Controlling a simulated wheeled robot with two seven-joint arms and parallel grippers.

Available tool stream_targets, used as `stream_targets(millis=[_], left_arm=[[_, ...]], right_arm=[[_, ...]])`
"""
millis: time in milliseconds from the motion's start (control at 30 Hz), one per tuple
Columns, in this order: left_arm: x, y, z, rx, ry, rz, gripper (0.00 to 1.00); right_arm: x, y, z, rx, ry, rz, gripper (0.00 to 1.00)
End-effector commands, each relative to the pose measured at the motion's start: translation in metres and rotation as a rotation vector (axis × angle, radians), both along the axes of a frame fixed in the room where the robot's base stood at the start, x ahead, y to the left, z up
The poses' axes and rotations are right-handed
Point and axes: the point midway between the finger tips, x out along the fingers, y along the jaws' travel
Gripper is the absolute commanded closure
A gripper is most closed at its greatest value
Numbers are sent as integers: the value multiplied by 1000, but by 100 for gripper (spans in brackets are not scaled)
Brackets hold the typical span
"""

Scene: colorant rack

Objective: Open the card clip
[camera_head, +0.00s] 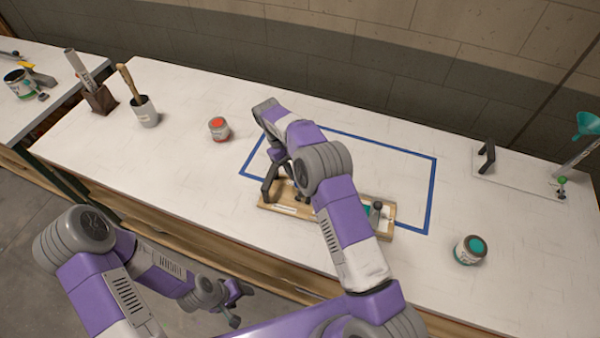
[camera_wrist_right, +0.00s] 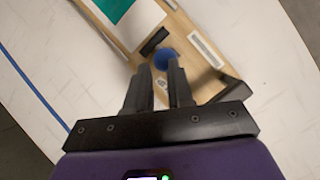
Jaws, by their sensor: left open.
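A wooden card board (camera_head: 386,228) lies on the white table near its front edge, with a teal card (camera_head: 367,207) toward its right end. In the right wrist view the board (camera_wrist_right: 180,35) shows with the teal card (camera_wrist_right: 115,8), a black clip part (camera_wrist_right: 154,41) and a round blue knob (camera_wrist_right: 166,57). My right gripper (camera_head: 284,186) is over the board's left part. In its wrist view the fingers (camera_wrist_right: 160,75) stand slightly apart at the blue knob; contact is unclear. My left gripper (camera_head: 242,304) is open and empty, in front of the table.
A blue tape outline (camera_head: 433,185) surrounds the area behind the board. A red-topped jar (camera_head: 219,129) stands left, a teal-topped jar (camera_head: 470,250) right. A cup with a brush (camera_head: 146,112) stands far left, a black-handled plate (camera_head: 487,157) far right.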

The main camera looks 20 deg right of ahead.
Motion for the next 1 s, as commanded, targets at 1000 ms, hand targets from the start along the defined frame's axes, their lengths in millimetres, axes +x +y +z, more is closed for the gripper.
stream_targets(millis=[1000], left_arm=[[0,0,-25,0,0,0,38]], right_arm=[[-10,-111,48,739,-551,-46,100]])
